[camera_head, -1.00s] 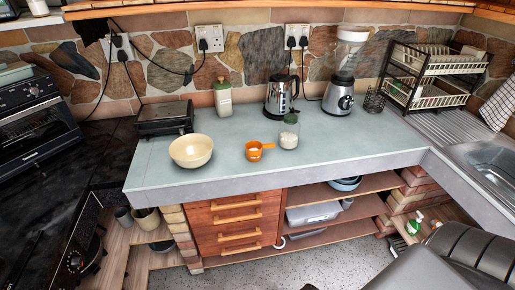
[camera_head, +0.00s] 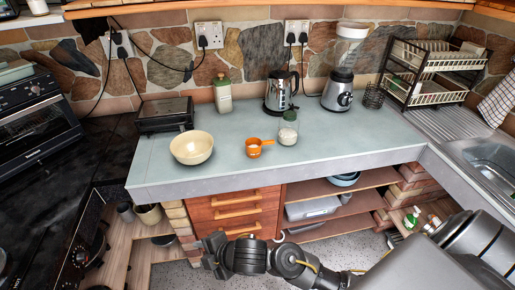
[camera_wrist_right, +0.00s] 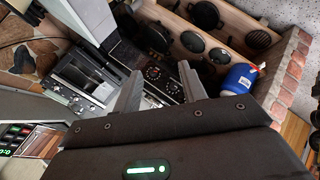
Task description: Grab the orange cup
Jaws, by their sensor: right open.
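My right gripper (camera_head: 207,250) is in front of the drawers, below the counter top and well apart from the cup. In the right wrist view its two fingers (camera_wrist_right: 160,82) are spread with nothing between them. The cup does not show in that view. My left gripper is not in view.
A kettle (camera_head: 281,92), a blender (camera_head: 339,88), a green-topped canister (camera_head: 223,96) and a black grill (camera_head: 165,116) stand behind. The counter's front edge lies between my arm and the cup. The wrist view shows a blue container (camera_wrist_right: 241,78) and several pans on shelves.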

